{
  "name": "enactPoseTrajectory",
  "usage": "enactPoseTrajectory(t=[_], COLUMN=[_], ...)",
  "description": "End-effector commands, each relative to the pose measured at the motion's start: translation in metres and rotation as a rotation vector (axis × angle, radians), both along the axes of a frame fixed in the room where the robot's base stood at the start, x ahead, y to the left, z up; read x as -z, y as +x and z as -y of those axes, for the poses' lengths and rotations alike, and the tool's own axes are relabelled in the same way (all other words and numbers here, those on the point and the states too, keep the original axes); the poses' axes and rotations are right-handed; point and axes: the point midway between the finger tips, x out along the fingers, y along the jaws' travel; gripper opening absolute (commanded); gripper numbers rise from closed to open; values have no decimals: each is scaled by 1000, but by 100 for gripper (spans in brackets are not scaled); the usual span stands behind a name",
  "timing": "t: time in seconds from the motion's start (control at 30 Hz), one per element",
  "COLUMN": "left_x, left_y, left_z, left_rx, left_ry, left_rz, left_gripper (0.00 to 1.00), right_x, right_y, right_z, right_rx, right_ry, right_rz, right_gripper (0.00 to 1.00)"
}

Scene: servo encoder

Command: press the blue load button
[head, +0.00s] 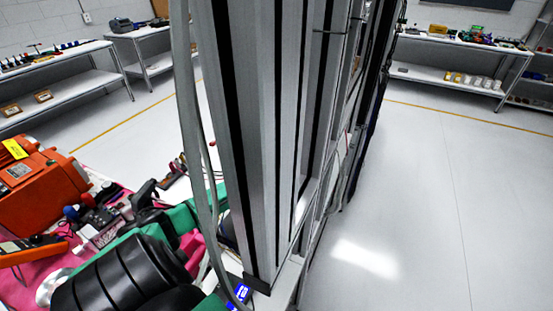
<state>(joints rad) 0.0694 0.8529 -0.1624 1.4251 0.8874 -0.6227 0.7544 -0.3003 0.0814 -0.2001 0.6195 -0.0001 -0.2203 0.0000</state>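A small blue lit panel (240,294) shows at the bottom of the view, at the foot of a tall metal upright. It has pale markings, and I cannot tell whether it is the load button or a display. A grey cable crosses just left of it. No other blue button can be made out. Neither of my grippers can be seen.
Tall aluminium uprights (262,140) with cables block the middle. At lower left, a pink mat (25,290) holds orange cases (38,188), small tools and a large black ribbed cylinder (125,278). Shelved benches (460,80) stand at the back. The right floor is clear.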

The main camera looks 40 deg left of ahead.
Motion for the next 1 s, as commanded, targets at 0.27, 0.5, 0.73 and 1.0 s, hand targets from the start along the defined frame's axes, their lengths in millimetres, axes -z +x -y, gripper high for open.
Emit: enactPoseTrajectory(t=[0.27, 0.5, 0.73, 1.0], left_x=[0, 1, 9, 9], left_y=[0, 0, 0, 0], left_z=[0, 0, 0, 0], left_rx=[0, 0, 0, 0], left_ry=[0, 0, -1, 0], left_rz=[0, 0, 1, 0], left_gripper=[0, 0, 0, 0], right_x=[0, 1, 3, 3], right_y=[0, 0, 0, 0], right_z=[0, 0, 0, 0], right_rx=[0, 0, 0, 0], right_ry=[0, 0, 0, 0], right_rz=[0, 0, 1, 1], right_gripper=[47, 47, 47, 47])
